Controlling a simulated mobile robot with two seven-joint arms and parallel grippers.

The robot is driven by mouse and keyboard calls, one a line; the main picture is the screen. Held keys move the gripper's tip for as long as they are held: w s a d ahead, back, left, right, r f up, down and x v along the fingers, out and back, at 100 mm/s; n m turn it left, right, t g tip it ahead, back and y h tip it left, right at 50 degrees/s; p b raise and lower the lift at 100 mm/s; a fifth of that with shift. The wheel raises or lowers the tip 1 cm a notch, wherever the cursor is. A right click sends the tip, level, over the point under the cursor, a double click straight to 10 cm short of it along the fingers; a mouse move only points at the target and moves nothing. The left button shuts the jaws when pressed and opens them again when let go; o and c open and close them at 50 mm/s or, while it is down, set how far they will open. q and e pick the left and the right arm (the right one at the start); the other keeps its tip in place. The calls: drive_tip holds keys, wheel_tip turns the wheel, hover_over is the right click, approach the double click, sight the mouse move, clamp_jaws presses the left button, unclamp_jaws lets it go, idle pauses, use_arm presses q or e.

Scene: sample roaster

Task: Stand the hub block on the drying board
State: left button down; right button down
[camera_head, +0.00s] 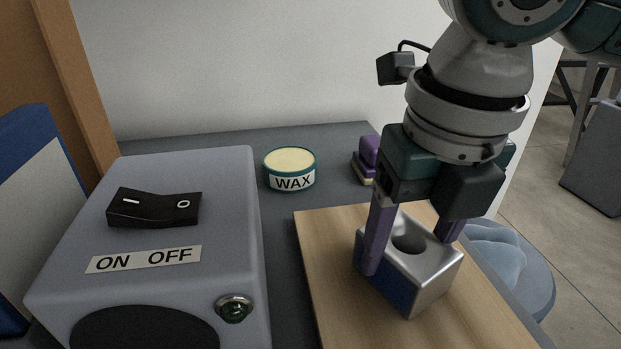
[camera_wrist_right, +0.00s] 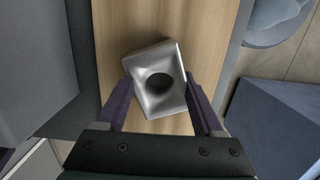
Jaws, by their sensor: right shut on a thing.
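The hub block (camera_head: 424,266) is a silver metal block with a round hole in its top. It stands upright with the hole facing up, over the wooden drying board (camera_head: 335,270). I cannot tell for certain whether its base touches the board. My right gripper (camera_head: 410,250) is shut on the hub block from above, one purple finger on each side. In the right wrist view the block (camera_wrist_right: 157,98) sits between the two fingertips, turned a little against them, with the board (camera_wrist_right: 118,30) beneath.
A grey machine (camera_head: 215,250) with a black rocker switch (camera_head: 153,209) and an ON OFF label stands left of the board. A wax tin (camera_head: 290,168) and a purple object (camera_head: 368,158) are behind the board. A blue-grey stool seat (camera_head: 510,262) is beyond the right edge.

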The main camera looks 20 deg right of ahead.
drive_tip(key=shift+w, duration=0.1)
drive_tip(key=shift+c, duration=2.3)
unclamp_jaws()
drive_tip(key=shift+f, duration=0.1)
drive_tip(key=o, duration=0.4)
drive_tip(key=shift+o, duration=0.2)
wheel_tip(320, 180, up, 12)
drive_tip(key=s+p, duration=0.1)
drive_tip(key=p, duration=0.2)
drive_tip(key=shift+s+a, duration=0.2)
drive_tip(key=shift+s, duration=0.05)
